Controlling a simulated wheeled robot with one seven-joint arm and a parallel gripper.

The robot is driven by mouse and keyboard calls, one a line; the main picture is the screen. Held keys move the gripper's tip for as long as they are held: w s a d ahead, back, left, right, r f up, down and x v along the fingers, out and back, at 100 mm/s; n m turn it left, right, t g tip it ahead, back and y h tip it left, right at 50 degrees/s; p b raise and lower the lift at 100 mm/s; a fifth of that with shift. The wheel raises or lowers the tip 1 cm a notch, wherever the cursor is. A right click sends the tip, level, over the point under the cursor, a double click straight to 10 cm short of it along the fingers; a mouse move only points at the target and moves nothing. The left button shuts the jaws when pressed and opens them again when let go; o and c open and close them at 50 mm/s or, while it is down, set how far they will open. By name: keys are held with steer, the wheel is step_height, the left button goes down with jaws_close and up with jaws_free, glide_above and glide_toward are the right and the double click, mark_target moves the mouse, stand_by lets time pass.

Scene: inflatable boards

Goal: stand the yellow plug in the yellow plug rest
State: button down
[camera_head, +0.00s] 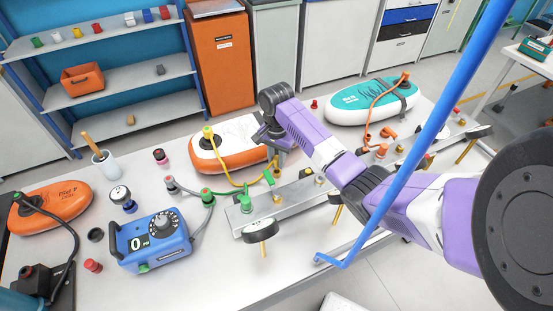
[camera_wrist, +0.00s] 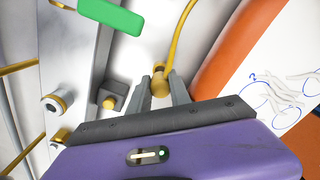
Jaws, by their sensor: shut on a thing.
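My gripper (camera_wrist: 159,78) is shut on the yellow plug (camera_wrist: 160,87), seen between its two grey fingers in the wrist view. A yellow hose (camera_wrist: 178,32) runs up from the plug. In the head view my gripper (camera_head: 278,152) is over the back edge of the grey rail, and the plug is hard to make out. The yellow hose (camera_head: 226,178) loops there to the orange-and-white board. A small grey block with a yellow knob (camera_wrist: 109,103) is left of the plug, apart from it, in the wrist view; I cannot tell whether it is the yellow plug rest.
The grey rail (camera_head: 290,207) carries several fittings, including a green one (camera_head: 246,203). The orange-and-white board (camera_head: 203,160) lies behind it. A blue pole (camera_head: 425,140) crosses the right side.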

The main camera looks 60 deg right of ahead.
mark_target(277, 166)
steer(key=shift+f+b, duration=0.4)
steer(key=shift+f, duration=1.15)
stand_by(0.4)
steer(key=c, duration=1.1)
jaws_free()
steer(key=shift+r, duration=0.1)
